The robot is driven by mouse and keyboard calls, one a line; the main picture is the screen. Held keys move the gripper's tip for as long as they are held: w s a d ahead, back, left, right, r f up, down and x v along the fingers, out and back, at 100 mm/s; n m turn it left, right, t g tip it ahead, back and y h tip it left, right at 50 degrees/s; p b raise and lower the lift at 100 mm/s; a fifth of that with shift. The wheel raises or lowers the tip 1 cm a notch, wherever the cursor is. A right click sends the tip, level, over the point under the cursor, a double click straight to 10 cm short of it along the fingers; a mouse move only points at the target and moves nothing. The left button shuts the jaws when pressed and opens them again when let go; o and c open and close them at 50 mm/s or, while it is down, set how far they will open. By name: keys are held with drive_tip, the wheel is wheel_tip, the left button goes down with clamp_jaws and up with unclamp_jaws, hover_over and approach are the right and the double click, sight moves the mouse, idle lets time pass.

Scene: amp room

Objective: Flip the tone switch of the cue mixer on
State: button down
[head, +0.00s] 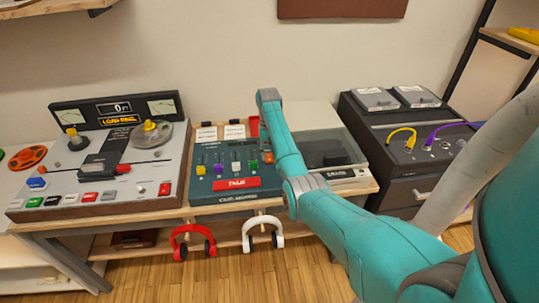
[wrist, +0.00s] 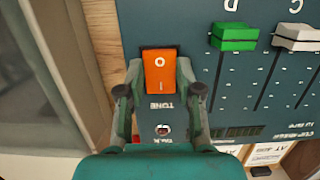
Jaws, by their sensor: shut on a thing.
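The cue mixer (head: 206,192) is a dark teal panel on the bench, with coloured sliders and a red bar along its front. Its orange tone switch (wrist: 159,73) is a rocker marked O, above the printed word TONE, which appears upside down in the wrist view. The switch shows partly beside my arm in the head view (head: 268,157). My gripper (wrist: 158,80) has one finger on each side of the switch and is shut on it. In the head view my arm hides the gripper. Which way the rocker is tipped is hard to tell.
A green slider (wrist: 234,36) and a white slider (wrist: 299,37) stand beside the switch. A small talk toggle (wrist: 163,130) lies close by, between my fingers. A tape machine (head: 60,183) is left of the mixer, and a turntable (head: 345,177) is right of it. Headphones (head: 262,222) hang below.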

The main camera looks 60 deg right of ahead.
drive_tip(key=c, duration=1.9)
unclamp_jaws()
drive_tip(key=shift+g+y, duration=0.3)
clamp_jaws()
drive_tip(key=o, duration=1.1)
unclamp_jaws()
drive_tip(key=shift+d, duration=0.1)
drive_tip(key=shift+o, duration=0.2)
drive_tip(key=shift+f, duration=0.1)
